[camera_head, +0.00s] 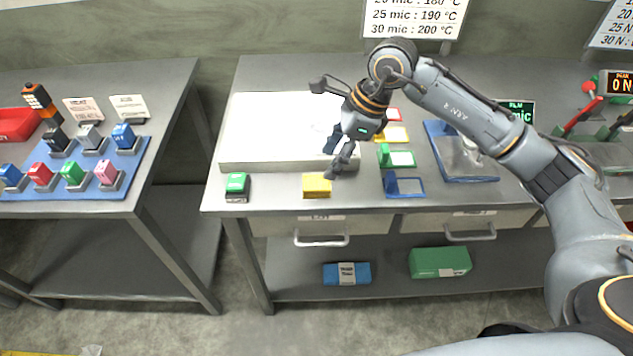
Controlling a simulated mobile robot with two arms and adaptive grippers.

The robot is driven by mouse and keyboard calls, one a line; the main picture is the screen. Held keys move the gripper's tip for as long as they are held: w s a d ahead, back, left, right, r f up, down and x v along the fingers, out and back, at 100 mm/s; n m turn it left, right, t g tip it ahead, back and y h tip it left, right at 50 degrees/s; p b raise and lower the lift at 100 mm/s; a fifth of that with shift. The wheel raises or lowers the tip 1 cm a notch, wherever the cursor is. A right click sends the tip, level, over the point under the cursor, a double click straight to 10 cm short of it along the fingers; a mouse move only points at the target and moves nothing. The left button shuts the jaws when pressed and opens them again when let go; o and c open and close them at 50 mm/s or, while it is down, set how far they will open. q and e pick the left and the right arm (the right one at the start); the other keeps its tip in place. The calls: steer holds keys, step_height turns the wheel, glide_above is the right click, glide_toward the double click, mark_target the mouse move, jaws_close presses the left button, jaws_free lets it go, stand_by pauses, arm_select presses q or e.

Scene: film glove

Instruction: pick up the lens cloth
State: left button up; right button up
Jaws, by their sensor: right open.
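A small yellow folded piece (316,186), which looks like the lens cloth, lies at the front edge of the right table, just in front of the white slab. One fingertip shows above and behind the yellow piece. The gripper appears empty and apart from the yellow piece. My left gripper is not in view.
The white slab (262,128) fills the table's left part. A green-topped block (237,186) stands left of the yellow piece. Coloured frames (404,186) and a blue tray (436,130) lie to the right. A separate table (155,92) with coloured blocks stands left, across a gap.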

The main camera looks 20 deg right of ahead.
mark_target(317, 182)
steer(key=shift+x, duration=0.75)
steer(key=p+x, duration=0.1)
steer(key=x, duration=0.1)
steer(key=p+x, duration=0.1)
steer(key=x, duration=0.1)
steer(key=shift+s+a+f, duration=0.1)
steer(key=shift+s+a, duration=0.05)
steer(key=shift+s, duration=0.05)
steer(key=shift+w+a+f, duration=0.1)
steer(key=shift+a+f, duration=0.05)
steer(key=shift+f, duration=0.35)
steer(key=c, duration=0.7)
